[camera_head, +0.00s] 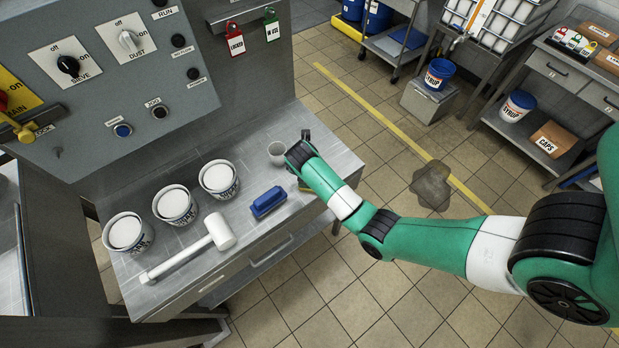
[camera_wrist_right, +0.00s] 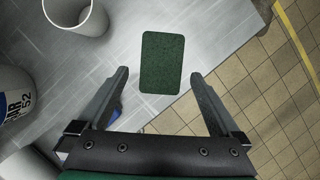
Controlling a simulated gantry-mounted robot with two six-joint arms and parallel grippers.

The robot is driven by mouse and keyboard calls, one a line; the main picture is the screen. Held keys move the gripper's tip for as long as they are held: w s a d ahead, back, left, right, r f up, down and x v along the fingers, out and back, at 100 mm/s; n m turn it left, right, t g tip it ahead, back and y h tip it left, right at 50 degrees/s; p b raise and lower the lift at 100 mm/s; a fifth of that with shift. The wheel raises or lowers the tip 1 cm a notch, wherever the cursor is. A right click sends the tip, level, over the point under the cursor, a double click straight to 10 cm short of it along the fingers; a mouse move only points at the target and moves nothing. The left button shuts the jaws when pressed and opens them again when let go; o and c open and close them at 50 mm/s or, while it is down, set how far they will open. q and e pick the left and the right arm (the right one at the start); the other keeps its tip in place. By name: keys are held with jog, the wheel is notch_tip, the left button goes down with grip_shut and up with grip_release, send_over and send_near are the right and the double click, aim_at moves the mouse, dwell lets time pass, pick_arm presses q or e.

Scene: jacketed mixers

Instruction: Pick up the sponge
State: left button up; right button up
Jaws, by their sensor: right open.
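In the right wrist view the sponge (camera_wrist_right: 162,62) shows as a dark green rectangle with rounded corners, lying flat on the metal bench. My right gripper (camera_wrist_right: 160,76) is open and empty above the bench, with one finger on each side of the sponge's near end in the picture. I cannot tell the height left between fingertips and sponge. In the head view my right gripper (camera_head: 300,150) hangs over the bench's right end, and the arm hides most or all of the sponge. My left gripper is in neither view.
A grey cup (camera_head: 277,152) stands close beside the right gripper. A blue brush (camera_head: 268,202), a white mallet (camera_head: 219,231) and white tubs (camera_head: 175,204) stand or lie further left on the bench (camera_head: 245,238). A control panel (camera_head: 110,70) rises behind.

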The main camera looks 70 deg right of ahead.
jog(key=x, duration=0.2)
jog(key=b+x, duration=0.1)
jog(key=x, duration=0.1)
jog(key=shift+s+f+b, duration=0.15)
jog(key=shift+f+b, duration=0.1)
jog(key=shift+b, duration=0.05)
jog(key=shift+d, duration=0.15)
jog(key=shift+f, duration=0.3)
jog(key=c, duration=1.3)
jog(key=shift+r, duration=0.15)
